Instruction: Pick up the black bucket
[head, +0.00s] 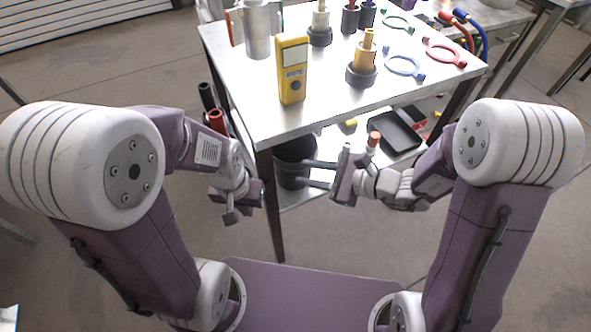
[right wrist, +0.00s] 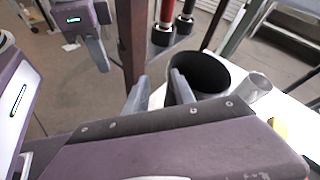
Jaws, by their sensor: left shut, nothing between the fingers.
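The black bucket (head: 289,174) stands upright on the lower shelf of the metal table, near the front left leg. Its open rim shows in the right wrist view (right wrist: 205,72). My right gripper (head: 310,172) is at the bucket's right side, with its fingers apart and pointing left at it. In the right wrist view, one finger (right wrist: 182,88) overlaps the bucket's rim; whether it touches or reaches inside, I cannot tell. My left gripper (head: 231,214) is shut and empty, left of the table leg, apart from the bucket.
The table leg (head: 270,205) stands between my left gripper and the bucket. The tabletop (head: 330,105) overhangs the shelf and holds a yellow meter (head: 292,68) and several fittings. A black tray (head: 395,130) lies right of the bucket. Red and black cylinders (head: 216,121) stand behind the leg.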

